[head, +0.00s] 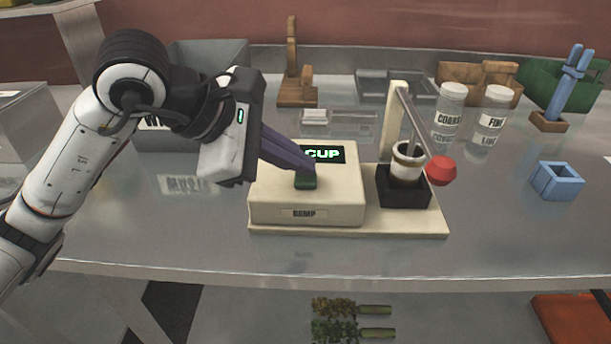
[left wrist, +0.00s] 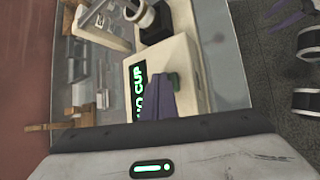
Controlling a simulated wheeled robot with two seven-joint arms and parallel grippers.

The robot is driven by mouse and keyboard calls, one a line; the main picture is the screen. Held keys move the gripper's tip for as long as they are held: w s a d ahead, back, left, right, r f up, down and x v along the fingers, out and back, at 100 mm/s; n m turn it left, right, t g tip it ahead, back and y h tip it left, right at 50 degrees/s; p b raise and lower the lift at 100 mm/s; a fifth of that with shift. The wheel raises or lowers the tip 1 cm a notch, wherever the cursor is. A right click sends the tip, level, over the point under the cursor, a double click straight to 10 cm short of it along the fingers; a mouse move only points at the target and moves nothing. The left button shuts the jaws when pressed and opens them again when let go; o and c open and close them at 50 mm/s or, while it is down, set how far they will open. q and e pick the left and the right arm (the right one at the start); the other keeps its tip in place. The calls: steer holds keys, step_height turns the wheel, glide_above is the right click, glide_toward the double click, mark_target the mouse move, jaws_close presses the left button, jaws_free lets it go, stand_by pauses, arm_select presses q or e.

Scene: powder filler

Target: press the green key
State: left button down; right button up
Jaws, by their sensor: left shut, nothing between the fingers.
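The powder filler is a cream box (head: 300,205) on a cream base. A green key (head: 306,182) is on its top near the front; it also shows in the left wrist view (left wrist: 174,80). My left gripper (head: 308,170) is shut and empty, with its purple fingertips at the key. They appear to touch it, but I cannot tell whether it is pressed down. The display (head: 325,154) is partly covered by the fingers in the head view; the left wrist view shows it lit with "NO CUP" (left wrist: 138,92). Purple fingers of my right gripper (left wrist: 288,14) show partly at the upper right there.
A cup (head: 407,163) stands in a black holder beside the box, under a lever with a red knob (head: 440,170). Two labelled jars (head: 450,110), a blue square holder (head: 558,180) and a green bin (head: 565,85) stand to the right. The table front is clear.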

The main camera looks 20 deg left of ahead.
mark_target(298, 180)
arm_select(q)
steer(key=shift+f, duration=0.25)
steer(key=shift+r, duration=0.1)
stand_by(0.4)
steer(key=shift+r+p, duration=0.3)
steer(key=shift+r, duration=0.5)
steer(key=shift+r+p, duration=0.45)
steer(key=shift+r, duration=0.15)
steer(key=shift+r+p, duration=1.3)
steer(key=shift+r, duration=0.6)
